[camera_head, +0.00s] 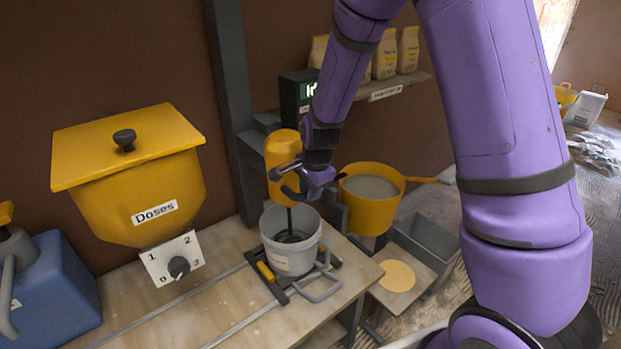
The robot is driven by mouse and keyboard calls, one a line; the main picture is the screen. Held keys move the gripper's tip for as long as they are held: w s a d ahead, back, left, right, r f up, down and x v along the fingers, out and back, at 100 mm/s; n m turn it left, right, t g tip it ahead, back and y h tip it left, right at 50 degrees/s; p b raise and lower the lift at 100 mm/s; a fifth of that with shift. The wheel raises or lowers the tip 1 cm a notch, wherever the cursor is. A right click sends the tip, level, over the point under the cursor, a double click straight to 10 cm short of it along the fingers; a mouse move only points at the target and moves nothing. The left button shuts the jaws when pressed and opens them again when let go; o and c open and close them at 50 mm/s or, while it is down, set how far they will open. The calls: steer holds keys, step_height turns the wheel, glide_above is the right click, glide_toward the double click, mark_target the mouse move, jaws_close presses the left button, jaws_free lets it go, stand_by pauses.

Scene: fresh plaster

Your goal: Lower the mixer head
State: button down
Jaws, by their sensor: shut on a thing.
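The mixer head (281,152) is a yellow-orange body with a dark shaft running down from it. The shaft reaches into a grey-white bucket (291,254) on the bench, and a dark stirrer shows inside the bucket's mouth. My gripper (292,179) is at the right side of the mixer head, shut on what looks like the mixer head's dark handle (286,168). My purple wrist hides part of the head's right side, and the exact grip is too small to make out.
A yellow hopper (155,190) labelled Doses, with a dial (178,267), is at left beside a blue jug (50,293). A yellow pan (371,212) of grey material stands right of the bucket. A grey post (233,105) rises behind the bench (217,303). The bench front is clear.

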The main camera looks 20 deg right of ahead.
steer(key=shift+s+f, duration=0.15)
steer(key=shift+f, duration=0.15)
steer(key=c, duration=1)
jaws_free()
steer(key=shift+o, duration=0.2)
steer(key=shift+r, duration=0.1)
step_height(320, 180, up, 10)
steer(key=s, duration=0.1)
steer(key=shift+s+d+r, duration=0.25)
steer(key=shift+s+d, duration=0.05)
steer(key=shift+s, duration=0.05)
steer(key=s+d+r+n+t, duration=0.1)
steer(key=s+d+r+n, duration=0.1)
steer(key=s+r+n, duration=0.35)
steer(key=s+d+r+n+t, duration=0.1)
steer(key=s+d+r+n, duration=0.1)
steer(key=s+r, duration=0.55)
steer(key=s+d+r+n, duration=0.1)
steer(key=s+r+n, duration=0.1)
steer(key=s, duration=0.5)
steer(key=s+d+r+n+t, duration=0.1)
steer(key=s+r+n, duration=0.2)
steer(key=s+n, duration=0.2)
steer(key=shift+s+d+r+h, duration=0.2)
steer(key=shift+s+d+h, duration=0.15)
steer(key=shift+s, duration=0.65)
